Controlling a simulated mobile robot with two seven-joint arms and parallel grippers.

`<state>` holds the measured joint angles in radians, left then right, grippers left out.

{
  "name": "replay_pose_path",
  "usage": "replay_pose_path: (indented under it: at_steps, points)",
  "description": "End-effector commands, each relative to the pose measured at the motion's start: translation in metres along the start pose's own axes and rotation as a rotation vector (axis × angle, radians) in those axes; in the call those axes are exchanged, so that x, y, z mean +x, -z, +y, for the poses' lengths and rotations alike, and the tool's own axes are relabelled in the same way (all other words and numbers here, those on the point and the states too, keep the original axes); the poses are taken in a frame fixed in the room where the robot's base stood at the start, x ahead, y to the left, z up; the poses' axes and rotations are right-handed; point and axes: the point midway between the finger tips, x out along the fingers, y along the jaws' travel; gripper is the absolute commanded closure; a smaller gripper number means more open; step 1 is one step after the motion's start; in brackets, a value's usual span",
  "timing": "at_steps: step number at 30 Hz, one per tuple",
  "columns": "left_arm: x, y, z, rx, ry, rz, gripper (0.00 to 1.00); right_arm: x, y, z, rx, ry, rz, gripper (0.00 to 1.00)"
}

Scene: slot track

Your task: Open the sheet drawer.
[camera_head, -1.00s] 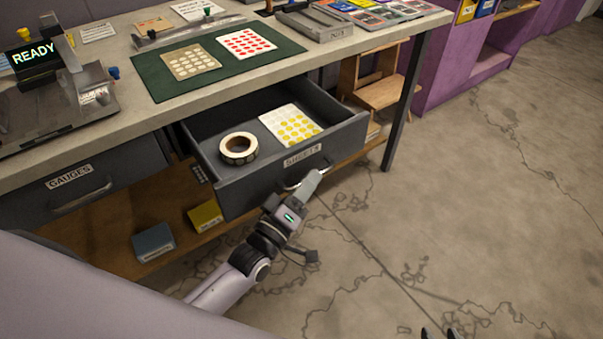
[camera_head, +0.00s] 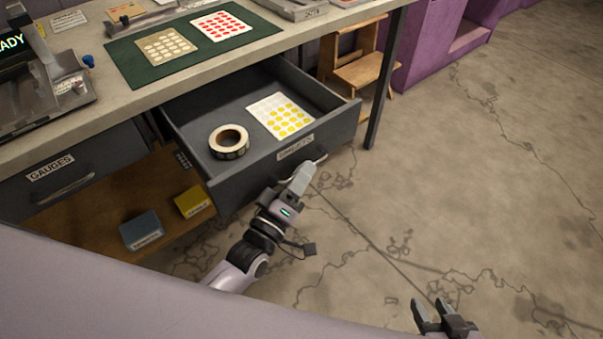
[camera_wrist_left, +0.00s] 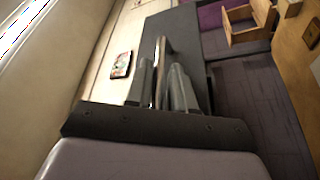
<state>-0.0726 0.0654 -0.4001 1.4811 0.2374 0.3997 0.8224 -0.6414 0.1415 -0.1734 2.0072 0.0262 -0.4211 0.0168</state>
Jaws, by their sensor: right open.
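The sheet drawer (camera_head: 250,172), labelled SHEETS, stands well out from under the workbench. A roll of tape (camera_head: 229,141) and a sheet with yellow dots (camera_head: 281,116) lie inside it. My left gripper (camera_head: 302,176) is at the handle (camera_head: 314,166) on the drawer front. In the left wrist view the handle bar (camera_wrist_left: 161,60) runs between the two fingers of my left gripper (camera_wrist_left: 162,85), which look closed around it. My right gripper (camera_head: 431,303) is open and empty above the floor at the lower right, apart from the drawer.
The closed GAUGES drawer (camera_head: 75,170) is at the left. A blue box (camera_head: 142,230) and a yellow box (camera_head: 194,201) sit on the lower shelf (camera_head: 100,250). A wooden step stool (camera_head: 360,70) stands behind the bench leg. The floor (camera_head: 450,190) at the right is clear.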

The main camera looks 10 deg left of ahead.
Motion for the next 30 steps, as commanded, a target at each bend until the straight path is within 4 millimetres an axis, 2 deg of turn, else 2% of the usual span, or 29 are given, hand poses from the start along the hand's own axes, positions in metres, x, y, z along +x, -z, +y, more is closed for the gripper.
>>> replay_pose_path:
  at_steps: [8,21,30]
  points:
    - [-0.005,0.000,0.000,0.000,0.001,-0.001,0.77,0.000,-0.001,0.001,-0.005,0.001,-0.002,0.57]
    - [-0.064,0.000,0.000,0.001,0.001,-0.001,0.77,0.000,-0.001,0.001,-0.010,0.002,-0.002,0.57]
    - [-0.072,0.000,0.000,0.000,0.000,0.000,0.77,0.000,-0.001,0.001,-0.009,0.002,-0.002,0.57]
